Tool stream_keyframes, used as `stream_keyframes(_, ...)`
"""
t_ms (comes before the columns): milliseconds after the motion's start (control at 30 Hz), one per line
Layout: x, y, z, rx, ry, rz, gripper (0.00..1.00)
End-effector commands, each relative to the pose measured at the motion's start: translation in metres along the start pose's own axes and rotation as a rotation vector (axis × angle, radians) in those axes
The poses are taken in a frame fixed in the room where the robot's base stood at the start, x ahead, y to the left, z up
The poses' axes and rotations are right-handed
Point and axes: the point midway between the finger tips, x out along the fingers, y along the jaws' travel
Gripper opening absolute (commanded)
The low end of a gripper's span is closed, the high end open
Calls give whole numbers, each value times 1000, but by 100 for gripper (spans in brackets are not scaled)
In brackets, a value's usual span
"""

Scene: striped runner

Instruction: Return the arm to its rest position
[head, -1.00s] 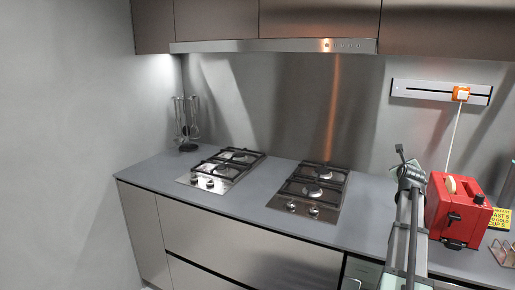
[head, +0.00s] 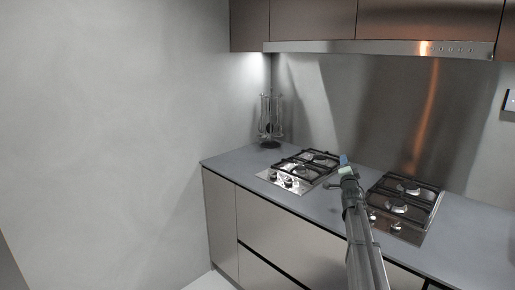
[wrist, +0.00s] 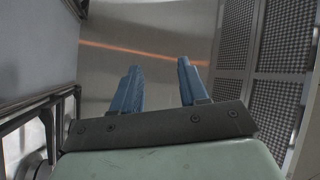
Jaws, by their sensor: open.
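My gripper (wrist: 160,88) shows in the wrist view with its two blue fingers spread apart and nothing between them. In the head view my gripper (head: 344,160) is at the end of my arm, which reaches up from the bottom edge. There it appears in front of the gap between the two gas hobs. The far ends of the fingers are small in the head view.
The left hob (head: 298,170) and right hob (head: 404,207) are set in the grey counter (head: 236,161). A utensil stand (head: 270,122) is in the back left corner. A range hood (head: 380,48) hangs above. Grey wall fills the left.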

Motion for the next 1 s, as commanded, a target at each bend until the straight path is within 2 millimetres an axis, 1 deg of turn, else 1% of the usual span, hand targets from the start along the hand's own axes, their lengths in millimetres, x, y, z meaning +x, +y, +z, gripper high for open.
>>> stream_keyframes(33,3,-11,34,-53,-28,-35,43)
stream_keyframes(67,4,-18,50,-90,-41,-59,43)
stream_keyframes(100,4,-28,73,-136,-57,-91,43)
stream_keyframes(167,2,-42,107,-205,-80,-140,43)
stream_keyframes(200,0,-51,130,-250,-94,-174,43)
stream_keyframes(267,-4,-66,164,-315,-112,-226,43)
stream_keyframes(300,-8,-75,187,-358,-124,-262,43)
stream_keyframes(367,-14,-88,220,-418,-138,-314,43)
stream_keyframes(400,-20,-95,242,-459,-148,-346,43)
stream_keyframes(467,-30,-105,273,-516,-160,-393,43)
stream_keyframes(500,-37,-110,293,-553,-168,-420,43)
stream_keyframes(533,-44,-111,308,-580,-176,-437,43)
stream_keyframes(567,-50,-111,323,-608,-184,-451,43)
stream_keyframes(600,-60,-110,341,-645,-197,-465,43)
stream_keyframes(667,-75,-98,366,-698,-222,-467,43)
stream_keyframes(700,-86,-86,380,-732,-243,-456,43)
stream_keyframes(767,-101,-62,395,-777,-280,-422,43)
stream_keyframes(800,-111,-42,402,-804,-308,-391,43)
stream_keyframes(867,-125,-12,410,-838,-351,-338,43)
stream_keyframes(900,-135,8,413,-856,-382,-298,43)
stream_keyframes(967,-152,40,417,-884,-431,-234,43)
stream_keyframes(1000,-163,62,419,-900,-466,-190,43)
